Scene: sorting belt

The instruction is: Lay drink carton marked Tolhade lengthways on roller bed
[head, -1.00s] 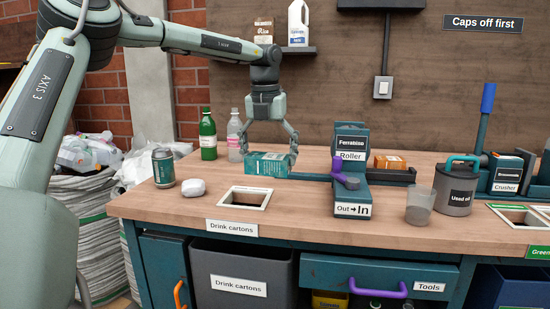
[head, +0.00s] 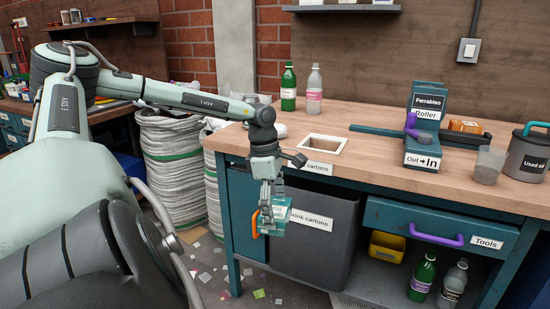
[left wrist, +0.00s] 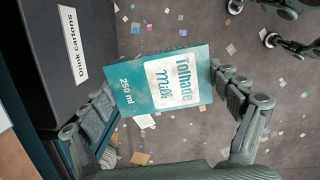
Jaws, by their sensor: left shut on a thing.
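The teal drink carton marked Tolhade (left wrist: 165,80), with "Milk" and "250 ml" on its label, is held in my left gripper (left wrist: 160,110). In the head view the carton (head: 273,222) hangs below my left gripper (head: 270,200), in front of the bench and below its top, clear of the roller. The fingers are closed on its two sides. The roller machine (head: 424,125), marked Ferrabino Roller and "Out → In", stands on the bench. A dark teal bed (head: 375,131) runs out from its left and a dark bed (head: 463,140) from its right. My right gripper is not in view.
A square hole (head: 323,145) is cut in the bench top. A grey drink cartons bin (head: 330,240) stands below, close to the carton. A clear cup (head: 488,165) and used-oil can (head: 526,155) stand right of the roller.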

